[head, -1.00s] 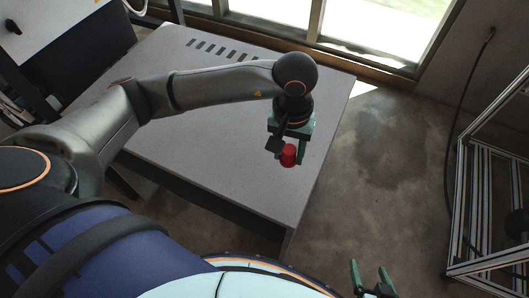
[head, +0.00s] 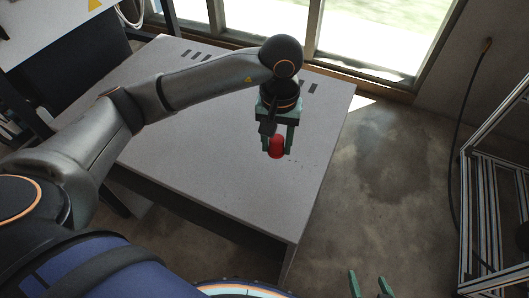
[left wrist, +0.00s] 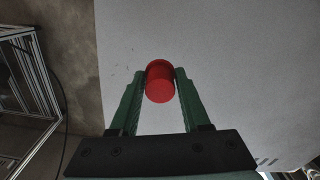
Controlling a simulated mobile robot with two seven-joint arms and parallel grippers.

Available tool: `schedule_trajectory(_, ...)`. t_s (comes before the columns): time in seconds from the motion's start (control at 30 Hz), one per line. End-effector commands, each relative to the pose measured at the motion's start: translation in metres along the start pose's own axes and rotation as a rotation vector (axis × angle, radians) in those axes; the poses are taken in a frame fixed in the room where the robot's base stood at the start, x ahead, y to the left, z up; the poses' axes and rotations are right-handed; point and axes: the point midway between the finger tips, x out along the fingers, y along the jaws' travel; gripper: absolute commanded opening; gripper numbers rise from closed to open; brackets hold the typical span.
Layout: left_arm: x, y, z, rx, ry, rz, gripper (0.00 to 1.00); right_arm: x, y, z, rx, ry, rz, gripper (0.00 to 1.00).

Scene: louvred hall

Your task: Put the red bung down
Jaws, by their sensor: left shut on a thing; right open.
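The red bung (head: 277,147) is between the fingers of my left gripper (head: 277,141), over the right part of the grey table (head: 210,165). In the left wrist view the bung (left wrist: 160,82) sits between the two green fingertips of my left gripper (left wrist: 159,88), which are shut on it. I cannot tell whether the bung touches the table top. My right gripper (head: 370,284) is open and empty at the bottom edge of the head view, to the right of the table; only its fingers show.
The table top around the bung is clear, with dark slots (head: 205,57) along its far edge. Its right edge is close to the bung. A metal frame (head: 495,200) stands at the far right, beyond bare floor (head: 385,170). Windows (head: 370,35) are behind.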

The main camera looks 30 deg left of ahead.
Motion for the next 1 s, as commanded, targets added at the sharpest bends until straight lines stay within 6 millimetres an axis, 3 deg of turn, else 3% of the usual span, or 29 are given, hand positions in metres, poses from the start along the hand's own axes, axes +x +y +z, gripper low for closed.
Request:
schedule_trajectory(0.1, 0.021, -0.015, -0.008, -0.003, -0.003, -0.002, 0.00, 0.000, 0.000, 0.004, 0.001, -0.008, 0.000, 0.82)
schedule_trajectory(0.4, 0.044, -0.031, -0.018, -0.003, -0.002, -0.001, 0.00, 0.001, 0.000, 0.007, 0.001, -0.014, 0.000, 0.82)
schedule_trajectory(0.6, 0.071, -0.030, -0.018, 0.001, -0.003, 0.000, 0.00, 0.000, 0.000, 0.006, 0.001, -0.015, 0.001, 0.82)
schedule_trajectory(1.0, 0.078, -0.030, -0.019, 0.001, 0.001, 0.000, 0.00, 0.004, 0.001, 0.009, 0.001, -0.013, 0.001, 0.82)
